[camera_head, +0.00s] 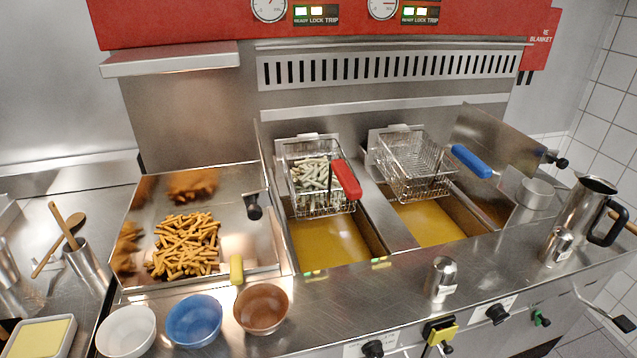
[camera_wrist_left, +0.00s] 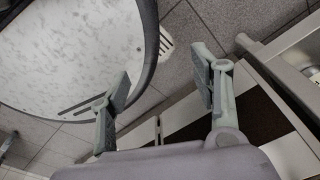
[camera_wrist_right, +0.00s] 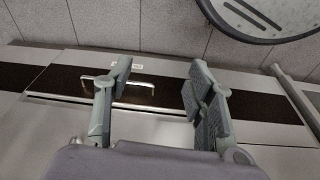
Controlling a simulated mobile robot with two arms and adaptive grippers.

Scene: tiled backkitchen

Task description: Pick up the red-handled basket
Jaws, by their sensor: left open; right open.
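The red-handled basket (camera_head: 318,196) is a wire fryer basket in the head view. It hangs at the back of the left oil vat (camera_head: 330,243) and holds pale fries. Its red handle (camera_head: 346,180) points toward the front right. My grippers do not show in the head view. In the left wrist view my left gripper (camera_wrist_left: 163,92) is open and empty, above the floor. In the right wrist view my right gripper (camera_wrist_right: 156,90) is open and empty, facing a cabinet front with a metal handle (camera_wrist_right: 117,84).
A blue-handled basket (camera_head: 412,165) hangs over the right vat. A tray with cooked fries (camera_head: 185,247) stands left of the vats. Bowls, including a blue bowl (camera_head: 194,320), line the front left. A shaker (camera_head: 439,279) and steel jug (camera_head: 587,208) stand on the counter.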

